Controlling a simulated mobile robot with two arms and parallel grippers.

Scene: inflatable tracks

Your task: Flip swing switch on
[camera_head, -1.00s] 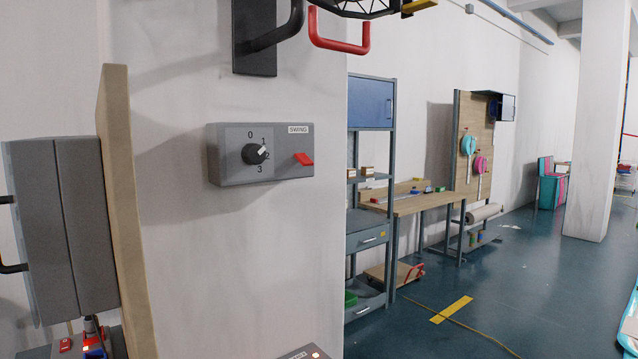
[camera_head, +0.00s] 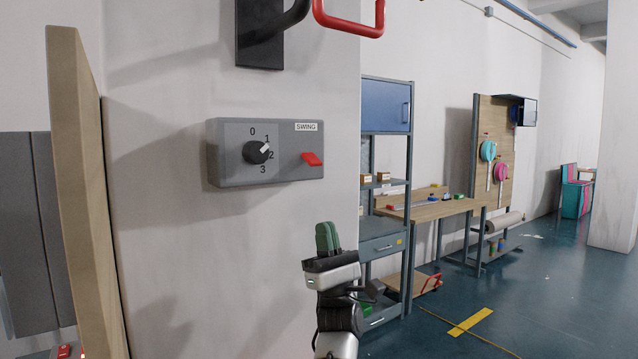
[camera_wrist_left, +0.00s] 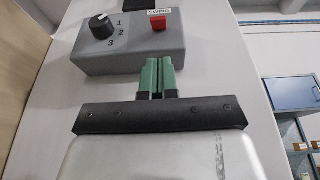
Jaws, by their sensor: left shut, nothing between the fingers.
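The grey swing switch box (camera_head: 230,170) is fixed to the white wall, with a SWING label at its upper right. Its red switch (camera_head: 312,159) is on the right, and a black dial (camera_head: 257,152) with numbers 0 to 3 is on the left. My left gripper (camera_head: 327,236) is below and right of the box, apart from it, with its green fingers together and pointing up. In the left wrist view the closed fingers (camera_wrist_left: 157,72) point toward the box, below the red switch (camera_wrist_left: 158,23). My right gripper is not in view.
A wooden board edge (camera_head: 85,190) stands at the left beside a grey panel. Shelving with a blue cabinet (camera_head: 386,106) and a workbench (camera_head: 430,210) are to the right. Open floor lies at lower right.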

